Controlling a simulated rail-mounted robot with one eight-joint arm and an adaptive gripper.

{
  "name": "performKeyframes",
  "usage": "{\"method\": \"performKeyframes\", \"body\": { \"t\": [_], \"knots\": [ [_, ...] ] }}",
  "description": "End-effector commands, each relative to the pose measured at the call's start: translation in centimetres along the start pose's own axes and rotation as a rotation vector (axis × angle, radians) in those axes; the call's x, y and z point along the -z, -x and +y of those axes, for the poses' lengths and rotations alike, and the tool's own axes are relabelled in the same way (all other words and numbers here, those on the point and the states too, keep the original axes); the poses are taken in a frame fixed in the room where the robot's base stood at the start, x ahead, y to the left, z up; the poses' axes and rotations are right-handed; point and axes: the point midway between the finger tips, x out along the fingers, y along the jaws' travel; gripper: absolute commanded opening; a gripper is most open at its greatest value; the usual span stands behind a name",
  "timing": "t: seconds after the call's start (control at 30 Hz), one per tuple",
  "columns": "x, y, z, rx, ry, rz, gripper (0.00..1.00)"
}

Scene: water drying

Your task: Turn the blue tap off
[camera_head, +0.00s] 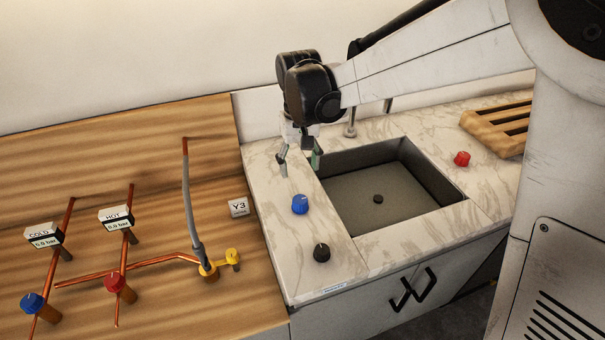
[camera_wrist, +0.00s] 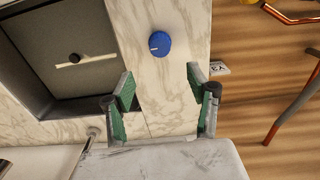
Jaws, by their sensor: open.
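A blue tap knob (camera_head: 300,204) stands on the marble counter, to the left of the sink. It also shows in the wrist view (camera_wrist: 159,44), with a white mark on its top, beyond my fingertips. A second blue knob (camera_head: 32,303) sits on the copper piping of the wooden panel, by the gauge marked COLD. My gripper (camera_head: 299,161) is above the counter at the sink's back left corner, behind the counter's blue knob and apart from it. In the wrist view its green-padded fingers (camera_wrist: 161,83) are spread with nothing between them.
The sink (camera_head: 378,199) is a recess right of the blue knob. A black knob (camera_head: 322,252) stands in front of it, a red knob (camera_head: 462,158) right of the sink. A wooden rack (camera_head: 490,133) lies at the right. Copper pipes and a red valve (camera_head: 114,282) are left.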

Motion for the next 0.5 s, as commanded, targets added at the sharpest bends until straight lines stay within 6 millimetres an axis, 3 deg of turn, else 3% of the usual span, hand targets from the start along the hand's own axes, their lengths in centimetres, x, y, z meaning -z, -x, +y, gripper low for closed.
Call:
{"method": "performKeyframes", "body": {
  "t": [0.5],
  "knots": [
    [0.0, -9.1, 0.0, 0.000, -0.001, 0.001, 0.53]
  ]
}}
